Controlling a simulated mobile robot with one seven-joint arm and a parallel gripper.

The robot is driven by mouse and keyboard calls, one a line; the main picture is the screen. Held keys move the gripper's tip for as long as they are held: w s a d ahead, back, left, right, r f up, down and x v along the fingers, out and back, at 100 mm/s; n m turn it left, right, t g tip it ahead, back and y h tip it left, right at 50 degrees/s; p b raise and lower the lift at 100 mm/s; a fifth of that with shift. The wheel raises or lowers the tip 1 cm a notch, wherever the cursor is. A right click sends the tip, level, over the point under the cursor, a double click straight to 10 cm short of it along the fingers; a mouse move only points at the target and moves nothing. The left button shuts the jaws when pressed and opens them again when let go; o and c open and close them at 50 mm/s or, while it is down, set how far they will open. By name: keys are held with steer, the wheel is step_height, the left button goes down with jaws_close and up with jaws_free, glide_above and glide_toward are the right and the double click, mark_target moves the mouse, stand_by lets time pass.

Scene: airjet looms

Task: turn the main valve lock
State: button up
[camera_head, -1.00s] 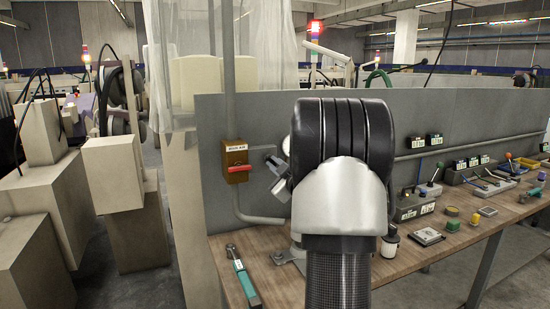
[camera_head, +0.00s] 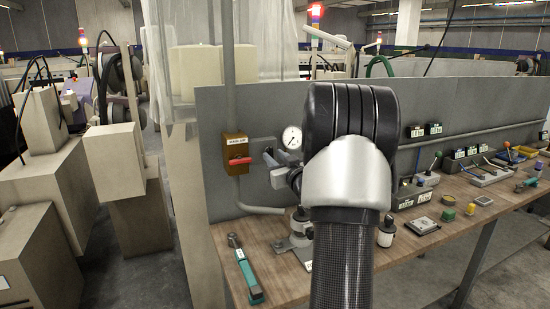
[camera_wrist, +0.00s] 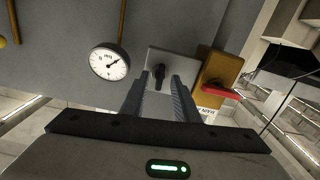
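An orange-brown box (camera_head: 235,151) with a red handle (camera_head: 239,161) and a white label is fixed to the grey panel. In the wrist view the box (camera_wrist: 209,65) and its red handle (camera_wrist: 221,91) are right of my gripper. The handle lies crosswise. A grey plate (camera_wrist: 183,66) with a black knob (camera_wrist: 159,73) sits between the box and a gauge. My gripper (camera_wrist: 159,92) is open, its two fingers pointing at this plate with the knob showing between the tips. I cannot tell whether the fingers touch the plate. In the head view my gripper (camera_head: 273,167) is partly hidden by my arm.
A round white gauge (camera_head: 291,138) is on the panel, left of my gripper in the wrist view (camera_wrist: 110,62). A teal-handled tool (camera_head: 248,276) lies on the wooden bench (camera_head: 222,240). Several small boxes and parts stand on the bench to the right. A pipe runs along the panel.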

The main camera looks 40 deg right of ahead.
steer(key=v, duration=0.5)
steer(key=shift+s+a+b, duration=0.1)
steer(key=shift+s+b, duration=0.2)
steer(key=shift+b, duration=0.1)
